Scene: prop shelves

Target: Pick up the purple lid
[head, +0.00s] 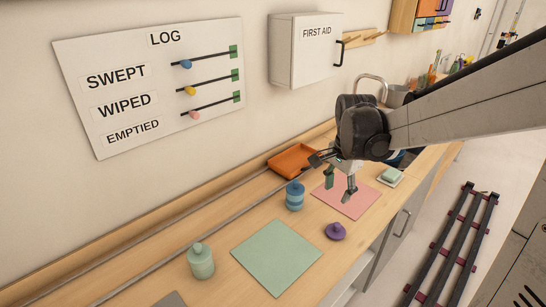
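The purple lid (335,232) is a small round piece with a knob on top. It lies on the wooden counter just in front of the pink mat, to the right of the green mat's far corner. My gripper (340,192) points down over the pink mat (358,205), beyond the lid in the head view. Its fingers are apart and I see nothing between them. The gripper is not touching the lid.
A blue jar (295,196) stands left of the pink mat, and a green lidded jar (201,263) stands left of the green mat (276,258). An orange tray (291,160) is behind. A dish with a green block (391,175) is at right. The green mat is empty.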

